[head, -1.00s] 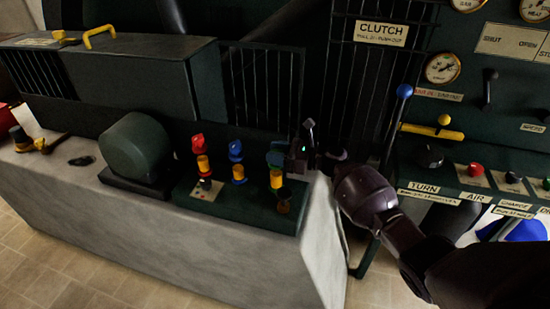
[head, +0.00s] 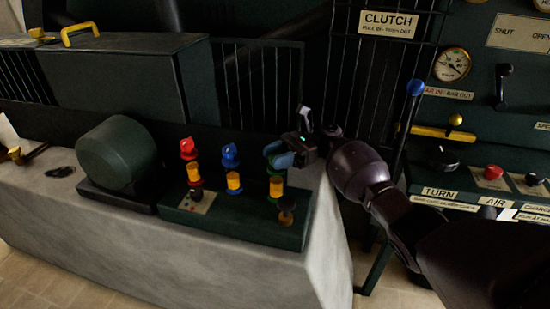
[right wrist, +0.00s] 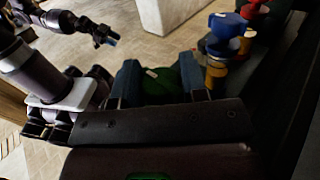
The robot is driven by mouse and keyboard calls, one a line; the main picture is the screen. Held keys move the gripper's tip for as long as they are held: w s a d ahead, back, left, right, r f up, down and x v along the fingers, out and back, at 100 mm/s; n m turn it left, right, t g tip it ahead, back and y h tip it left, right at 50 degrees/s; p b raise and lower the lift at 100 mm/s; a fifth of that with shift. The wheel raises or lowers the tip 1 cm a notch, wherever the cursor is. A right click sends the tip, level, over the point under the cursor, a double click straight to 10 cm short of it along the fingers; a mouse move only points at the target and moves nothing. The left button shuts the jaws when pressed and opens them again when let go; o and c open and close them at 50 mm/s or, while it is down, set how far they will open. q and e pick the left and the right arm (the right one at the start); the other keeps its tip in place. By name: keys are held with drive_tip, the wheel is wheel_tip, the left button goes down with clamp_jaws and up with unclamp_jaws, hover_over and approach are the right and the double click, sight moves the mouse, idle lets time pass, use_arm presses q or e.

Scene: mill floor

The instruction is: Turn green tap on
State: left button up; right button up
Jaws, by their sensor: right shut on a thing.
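The green tap (head: 271,148) is the right one of three taps on a dark green base at the right end of the pale bench. My right gripper (head: 280,157) comes in from the right and is shut on its handle. In the right wrist view the green handle (right wrist: 158,88) sits between the two blue-grey fingers, partly hidden by the gripper body. The blue tap (head: 230,156) and red tap (head: 187,148) stand to its left, each above a yellow band. My left gripper (right wrist: 104,38) shows small in the right wrist view; its jaw opening is unclear.
A rounded dark green housing (head: 117,155) stands left of the taps. A blue-knobbed lever (head: 415,89) and a control panel with a red button (head: 493,172) are to the right. A barred guard stands behind. The bench front (head: 150,240) is clear.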

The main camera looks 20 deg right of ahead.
drive_tip(key=shift+g, duration=0.3)
drive_tip(key=o, duration=0.9)
drive_tip(key=shift+c, duration=0.2)
drive_tip(key=shift+d, duration=0.2)
drive_tip(key=b+v, duration=0.2)
drive_tip(key=v, duration=0.8)
drive_tip(key=shift+d, duration=0.2)
